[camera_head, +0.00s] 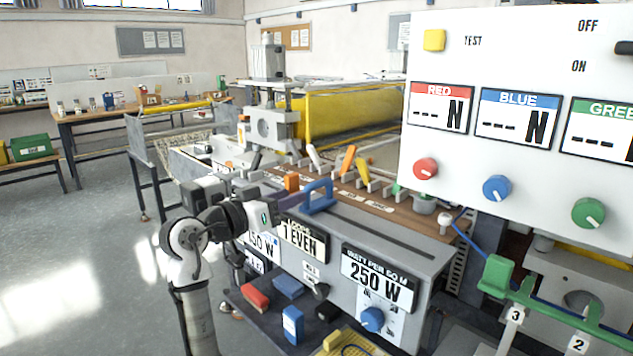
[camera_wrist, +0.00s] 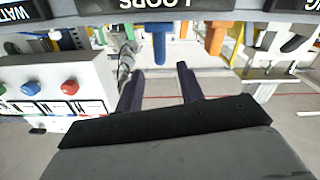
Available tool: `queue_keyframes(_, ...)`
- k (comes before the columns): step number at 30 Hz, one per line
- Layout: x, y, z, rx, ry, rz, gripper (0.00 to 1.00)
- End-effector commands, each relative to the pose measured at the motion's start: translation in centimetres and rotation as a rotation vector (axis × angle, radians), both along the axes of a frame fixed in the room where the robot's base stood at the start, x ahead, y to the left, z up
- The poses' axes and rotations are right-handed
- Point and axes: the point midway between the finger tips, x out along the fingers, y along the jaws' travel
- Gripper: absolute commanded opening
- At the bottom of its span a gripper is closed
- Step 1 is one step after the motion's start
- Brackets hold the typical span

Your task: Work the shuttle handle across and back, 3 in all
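A blue loop-shaped handle (camera_head: 318,197) stands at the left end of a long dark slot in the grey machine top (camera_head: 385,225); it looks like the shuttle handle. My gripper (camera_head: 298,201) is just left of it, reaching in from the left. In the wrist view, which looks upside down, my gripper (camera_wrist: 160,72) shows two dark fingers spread apart with nothing between them. A blue part (camera_wrist: 161,42), probably the same handle, lies just beyond the fingertips. Whether a finger touches it cannot be told.
Several orange and yellow levers (camera_head: 347,160) stand behind the slot. A white panel (camera_head: 520,60) with red, blue and green knobs rises at the right. A white-knobbed lever (camera_head: 445,221) stands past the slot's right end. A lower shelf holds coloured blocks (camera_head: 292,322). The floor at left is clear.

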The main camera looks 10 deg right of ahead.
Motion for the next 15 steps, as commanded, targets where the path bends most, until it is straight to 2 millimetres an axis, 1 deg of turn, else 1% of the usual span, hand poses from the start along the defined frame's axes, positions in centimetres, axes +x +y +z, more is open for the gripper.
queue_keyframes(1,0.7,-1.0,0.2,0.001,0.002,-0.005,0.38)
queue_keyframes(7,3.2,-4.3,0.3,0.001,0.001,-0.003,0.38)
queue_keyframes(12,4.8,-6.3,0.1,0.001,0.001,-0.002,0.38)
queue_keyframes(15,5.3,-6.9,0.1,0.002,-0.001,-0.001,0.38)
